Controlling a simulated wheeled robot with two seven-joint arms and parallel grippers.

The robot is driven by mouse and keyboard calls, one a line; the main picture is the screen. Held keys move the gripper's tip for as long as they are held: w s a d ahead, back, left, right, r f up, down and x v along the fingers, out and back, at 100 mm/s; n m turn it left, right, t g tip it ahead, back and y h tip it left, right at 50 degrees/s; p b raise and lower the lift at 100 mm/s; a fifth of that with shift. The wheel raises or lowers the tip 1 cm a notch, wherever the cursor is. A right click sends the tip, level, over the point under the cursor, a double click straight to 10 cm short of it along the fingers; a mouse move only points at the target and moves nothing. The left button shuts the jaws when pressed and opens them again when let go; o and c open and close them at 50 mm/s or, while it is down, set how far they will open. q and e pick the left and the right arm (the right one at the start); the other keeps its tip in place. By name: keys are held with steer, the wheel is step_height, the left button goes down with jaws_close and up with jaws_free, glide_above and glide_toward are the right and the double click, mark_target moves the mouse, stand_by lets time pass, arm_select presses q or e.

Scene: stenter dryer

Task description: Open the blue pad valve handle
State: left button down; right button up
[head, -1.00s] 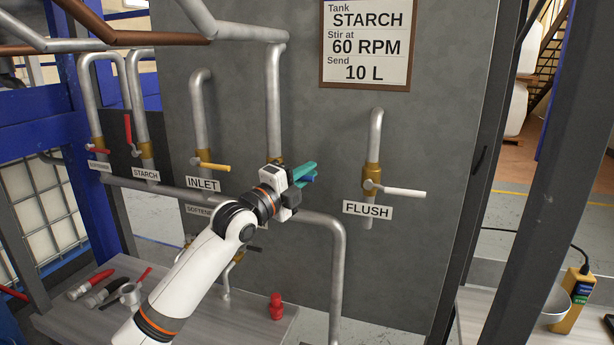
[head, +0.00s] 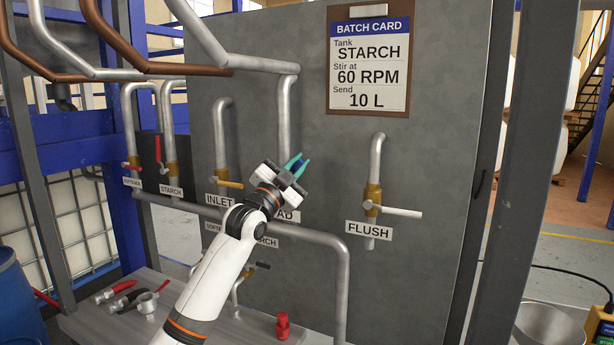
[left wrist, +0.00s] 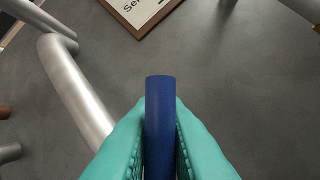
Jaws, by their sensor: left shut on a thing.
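My left gripper (head: 296,166) is at the pad valve on the grey panel, its teal fingers pointing up and to the right. In the left wrist view the teal fingers (left wrist: 160,140) are shut on the blue pad valve handle (left wrist: 160,95), one on each side, and its rounded end sticks out beyond them. In the head view the gripper hides the valve body and most or all of the handle. The pad label (head: 290,216) is partly covered by my arm. My right gripper is not in view.
The inlet valve (head: 228,183) with a yellow handle is to the left, and the flush valve (head: 400,211) with a white handle to the right. A grey pipe (head: 310,238) runs below the gripper.

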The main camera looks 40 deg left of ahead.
arm_select(q)
steer(key=shift+s+a+r+n+g+y+p, duration=0.3)
steer(key=shift+a+n+y, duration=0.5)
steer(key=shift+n, duration=0.75)
steer(key=shift+a+r+n+g+y+p, duration=0.1)
steer(key=shift+a+r+n+y, duration=0.35)
steer(key=shift+n+y, duration=0.85)
steer(key=shift+s+a+r+n+g+y+p, duration=0.2)
steer(key=shift+a+n+y, duration=0.45)
steer(key=shift+n, duration=1.2)
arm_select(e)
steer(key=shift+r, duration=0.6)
arm_select(q)
steer(key=shift+a, duration=0.1)
steer(key=c, duration=1.4)
jaws_free()
steer(key=shift+c, duration=0.2)
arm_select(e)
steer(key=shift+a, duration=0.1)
